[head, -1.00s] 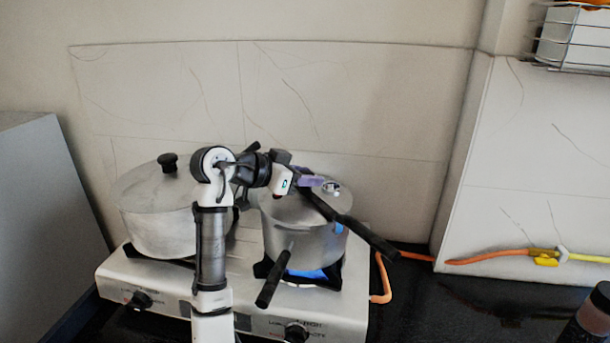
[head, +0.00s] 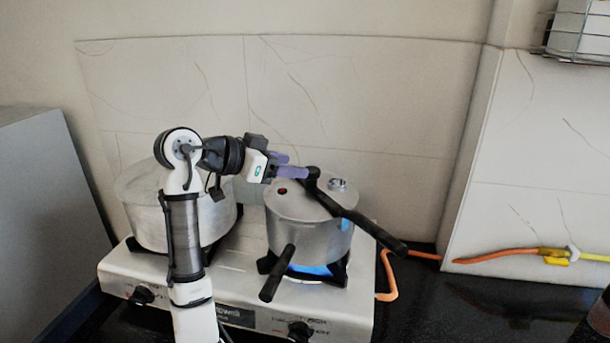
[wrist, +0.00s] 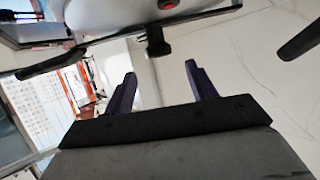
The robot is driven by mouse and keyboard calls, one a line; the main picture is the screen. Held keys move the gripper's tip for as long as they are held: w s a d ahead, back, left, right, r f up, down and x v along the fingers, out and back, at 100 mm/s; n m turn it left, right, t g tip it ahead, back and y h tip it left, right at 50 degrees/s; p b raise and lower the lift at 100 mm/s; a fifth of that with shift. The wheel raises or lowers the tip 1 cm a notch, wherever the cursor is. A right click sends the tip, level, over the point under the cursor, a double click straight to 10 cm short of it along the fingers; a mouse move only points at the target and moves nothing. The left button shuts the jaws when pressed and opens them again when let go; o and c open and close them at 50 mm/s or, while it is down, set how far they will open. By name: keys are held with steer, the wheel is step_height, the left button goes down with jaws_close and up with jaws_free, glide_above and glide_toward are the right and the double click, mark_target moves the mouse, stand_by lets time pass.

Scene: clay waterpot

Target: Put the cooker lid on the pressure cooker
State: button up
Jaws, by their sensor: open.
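The pressure cooker (head: 308,240) stands upright on the right burner, its black body handle pointing toward the front left. The cooker lid (head: 300,198) rests on its top, with a weight valve and a red button. The lid's long black handle (head: 362,222) points to the front right. My gripper (head: 298,165) is open and empty at the lid's back left edge, its purple fingers close to the black bracket there. In the wrist view the open fingers (wrist: 158,80) show with a gap between them. Whether the lid is seated all round cannot be told.
A lidded aluminium pot (head: 150,215) stands on the left burner, partly behind my arm. The white stove (head: 235,275) has a blue flame under the cooker. An orange hose (head: 495,258) runs right. A wire rack (head: 580,40) hangs at upper right.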

steer(key=b+v, duration=0.1)
steer(key=v, duration=0.4)
steer(key=shift+s+a+r, duration=0.15)
steer(key=shift+a, duration=0.05)
